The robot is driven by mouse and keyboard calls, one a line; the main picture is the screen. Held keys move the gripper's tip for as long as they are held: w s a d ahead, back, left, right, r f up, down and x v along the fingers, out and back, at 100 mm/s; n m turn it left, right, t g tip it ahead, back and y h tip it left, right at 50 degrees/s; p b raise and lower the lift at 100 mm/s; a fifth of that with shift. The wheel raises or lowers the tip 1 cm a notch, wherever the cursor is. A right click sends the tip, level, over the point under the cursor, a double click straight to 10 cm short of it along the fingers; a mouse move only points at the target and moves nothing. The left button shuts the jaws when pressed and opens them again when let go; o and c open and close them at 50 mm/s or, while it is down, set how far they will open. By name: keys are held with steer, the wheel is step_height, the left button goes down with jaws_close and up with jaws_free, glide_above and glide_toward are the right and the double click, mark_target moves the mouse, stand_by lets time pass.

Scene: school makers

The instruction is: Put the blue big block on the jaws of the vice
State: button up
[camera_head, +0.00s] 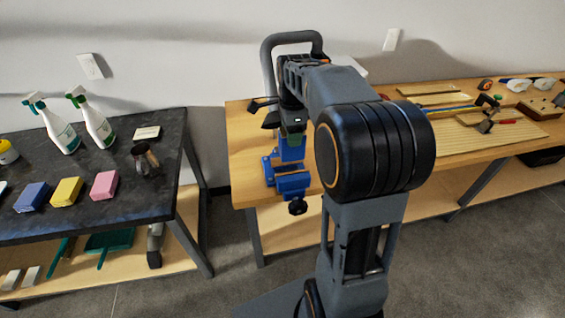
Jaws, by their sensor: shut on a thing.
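My gripper (291,130) points down over the wooden bench at the left end, directly above the vice. It is shut on a blue block (292,152), whose top is partly hidden by the fingers. The blue vice (292,184) stands near the bench's front left corner, with a dark screw handle at its front. The block appears just above or against the vice jaws. I cannot tell whether they touch, as both are blue and overlap in this view.
My arm hides part of the wooden bench (245,150). A dark table (90,220) at left holds spray bottles (98,125) and blue (31,197), yellow (66,191) and pink (104,185) blocks. A gap separates both tables.

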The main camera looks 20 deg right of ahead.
mark_target(290, 157)
steer(key=f, duration=0.5)
steer(key=shift+w+f, duration=0.3)
steer(key=shift+f, duration=2.05)
steer(key=shift+f+b, duration=0.2)
steer(key=shift+b, duration=0.15)
steer(key=o, duration=1)
